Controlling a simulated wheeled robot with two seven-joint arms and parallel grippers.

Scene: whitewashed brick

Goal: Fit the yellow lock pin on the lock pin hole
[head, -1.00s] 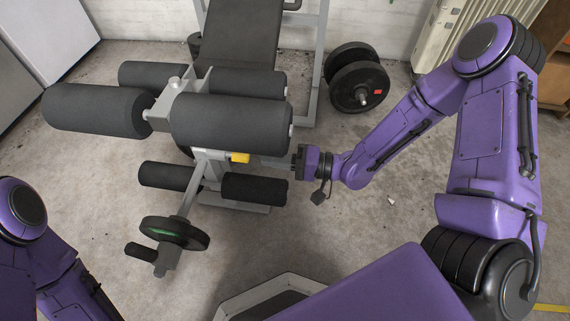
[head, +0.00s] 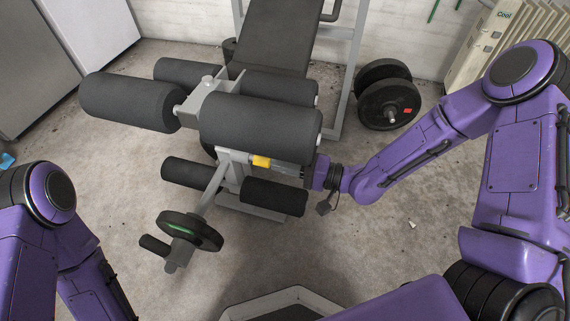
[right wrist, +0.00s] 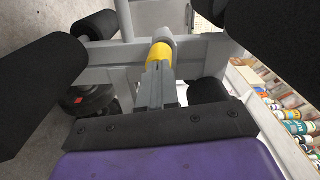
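The yellow lock pin (head: 261,161) is at the grey upright bracket (head: 236,158) of the leg machine, under the large upper right roller. In the right wrist view the yellow lock pin (right wrist: 160,54) points away from me, with a grey round end beyond it against the grey frame bar (right wrist: 105,54). My right gripper (right wrist: 157,78) has its two fingers close together on the pin's near end. In the head view my right gripper (head: 283,167) comes in from the right. The lock pin hole is hidden. My left gripper is out of view.
Black foam rollers (head: 260,130) stick out above and below the pin, close to my right gripper. A small weight plate (head: 190,231) hangs on the lever at front left. Larger plates (head: 390,105) stand behind right. Floor (head: 350,250) in front is mostly clear.

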